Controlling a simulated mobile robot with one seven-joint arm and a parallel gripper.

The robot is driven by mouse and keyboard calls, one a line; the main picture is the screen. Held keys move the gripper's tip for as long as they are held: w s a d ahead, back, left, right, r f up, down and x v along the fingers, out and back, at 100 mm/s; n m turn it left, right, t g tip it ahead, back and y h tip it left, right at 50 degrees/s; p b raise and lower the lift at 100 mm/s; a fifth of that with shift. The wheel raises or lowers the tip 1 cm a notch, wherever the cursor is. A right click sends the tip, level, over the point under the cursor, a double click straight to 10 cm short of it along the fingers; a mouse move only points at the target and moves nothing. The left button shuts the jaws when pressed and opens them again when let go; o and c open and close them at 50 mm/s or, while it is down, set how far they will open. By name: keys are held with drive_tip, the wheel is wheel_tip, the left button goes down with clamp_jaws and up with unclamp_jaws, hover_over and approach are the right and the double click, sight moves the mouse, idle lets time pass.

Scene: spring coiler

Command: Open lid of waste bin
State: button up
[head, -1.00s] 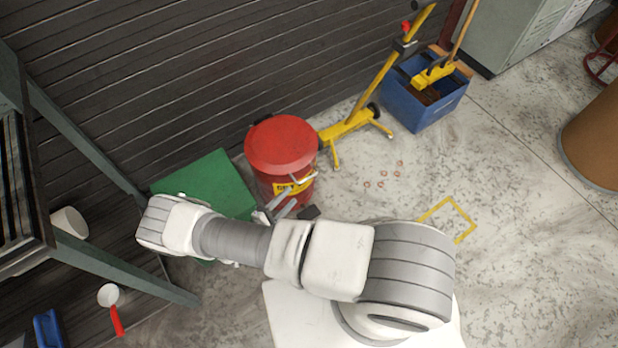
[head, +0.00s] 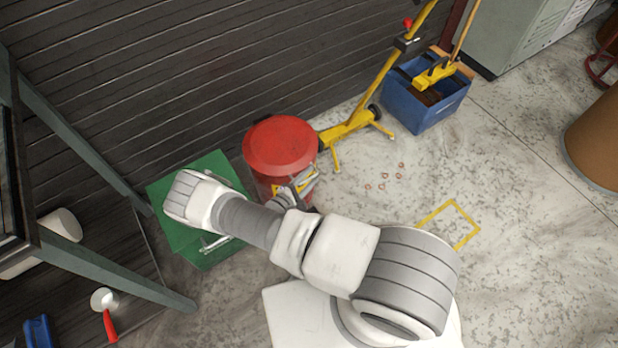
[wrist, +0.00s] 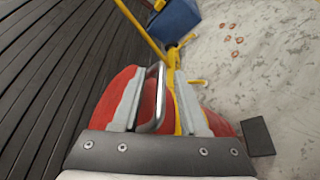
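The waste bin (head: 281,145) is red with a round closed lid. It stands on the floor by the dark slatted wall, with a yellow label on its front, now partly covered by my gripper. My gripper (head: 305,183) is at the front of the bin, below the lid rim. In the wrist view my gripper (wrist: 157,80) has its two pale fingers apart. A bent metal handle (wrist: 158,95) shows between them, nearer the left finger. I cannot tell whether either finger touches it. The red bin (wrist: 222,126) shows behind the fingers. A dark flat pedal-like piece (wrist: 258,136) is at the right.
A yellow wheeled stand (head: 350,125) is right behind the bin, near a blue box (head: 428,105). A green box (head: 190,240) stands left of the bin under my arm. A metal-framed rack (head: 110,270) is at the left.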

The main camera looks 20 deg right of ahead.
clamp_jaws()
drive_tip(key=shift+s, duration=0.1)
idle(1.2)
